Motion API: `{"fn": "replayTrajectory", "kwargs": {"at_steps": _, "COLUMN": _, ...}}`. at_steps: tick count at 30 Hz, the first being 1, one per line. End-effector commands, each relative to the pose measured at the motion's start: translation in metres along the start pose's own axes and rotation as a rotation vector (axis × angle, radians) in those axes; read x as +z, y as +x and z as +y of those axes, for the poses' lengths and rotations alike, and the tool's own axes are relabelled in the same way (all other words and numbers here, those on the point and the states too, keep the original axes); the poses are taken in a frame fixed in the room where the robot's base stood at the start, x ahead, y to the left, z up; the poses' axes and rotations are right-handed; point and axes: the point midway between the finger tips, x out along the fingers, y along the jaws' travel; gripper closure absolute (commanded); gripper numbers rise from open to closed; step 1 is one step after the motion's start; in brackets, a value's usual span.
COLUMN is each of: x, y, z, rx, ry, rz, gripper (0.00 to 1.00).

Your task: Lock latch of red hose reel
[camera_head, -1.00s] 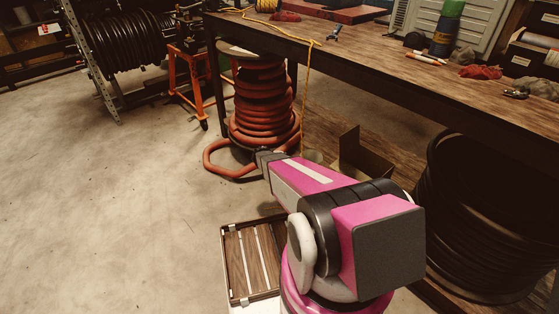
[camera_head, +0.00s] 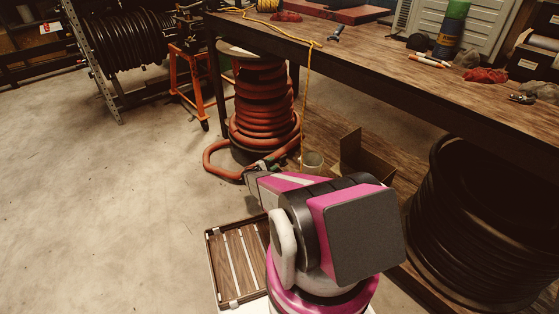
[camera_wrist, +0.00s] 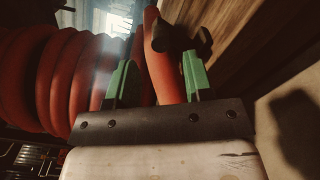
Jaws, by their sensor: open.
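The red hose reel (camera_head: 264,100) stands upright on the floor under the workbench's left end, with stacked coils of red hose. A loose loop of hose (camera_head: 212,160) lies at its foot. My gripper (camera_wrist: 157,72) has two green fingers, apart. In the wrist view the reel's coils (camera_wrist: 50,80) fill the left side, and a length of red hose (camera_wrist: 160,60) passes between or behind the fingers; contact cannot be told. A dark, knob-like piece (camera_wrist: 175,38) shows just beyond the fingertips; I cannot tell whether it is the latch. In the head view my arm hides the fingers.
The wooden workbench (camera_head: 400,75) runs above and to the right of the reel. A yellow cord (camera_head: 306,100) hangs from its edge. An open cardboard box (camera_head: 360,160) and large black hose coils (camera_head: 480,220) stand below. An orange stand (camera_head: 190,85) is left. Floor at left is clear.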

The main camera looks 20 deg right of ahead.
Motion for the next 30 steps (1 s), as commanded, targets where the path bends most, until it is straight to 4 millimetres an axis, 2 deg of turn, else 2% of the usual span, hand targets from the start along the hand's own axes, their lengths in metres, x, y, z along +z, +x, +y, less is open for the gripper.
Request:
{"fn": "replayTrajectory", "kwargs": {"at_steps": 3, "x": -0.001, "y": 0.023, "z": 0.000, "rx": -0.002, "ry": 0.000, "rz": -0.002, "gripper": 0.53}}
{"fn": "replayTrajectory", "kwargs": {"at_steps": 9, "x": -0.001, "y": 0.049, "z": 0.000, "rx": -0.001, "ry": 0.000, "rz": 0.000, "gripper": 0.53}}
{"fn": "replayTrajectory", "kwargs": {"at_steps": 15, "x": 0.000, "y": 0.059, "z": 0.000, "rx": -0.002, "ry": 0.000, "rz": -0.001, "gripper": 0.53}}
{"fn": "replayTrajectory", "kwargs": {"at_steps": 23, "x": 0.000, "y": 0.060, "z": 0.000, "rx": -0.002, "ry": 0.000, "rz": 0.000, "gripper": 0.53}}
{"fn": "replayTrajectory", "kwargs": {"at_steps": 26, "x": 0.000, "y": 0.060, "z": 0.000, "rx": -0.002, "ry": 0.000, "rz": 0.000, "gripper": 0.82}}
{"fn": "replayTrajectory", "kwargs": {"at_steps": 27, "x": 0.000, "y": 0.060, "z": 0.000, "rx": -0.002, "ry": 0.000, "rz": 0.000, "gripper": 0.95}}
{"fn": "replayTrajectory", "kwargs": {"at_steps": 28, "x": 0.000, "y": 0.060, "z": 0.000, "rx": -0.002, "ry": -0.001, "rz": 0.000, "gripper": 1.00}}
{"fn": "replayTrajectory", "kwargs": {"at_steps": 30, "x": 0.000, "y": 0.059, "z": 0.000, "rx": -0.002, "ry": -0.001, "rz": 0.000, "gripper": 1.00}}
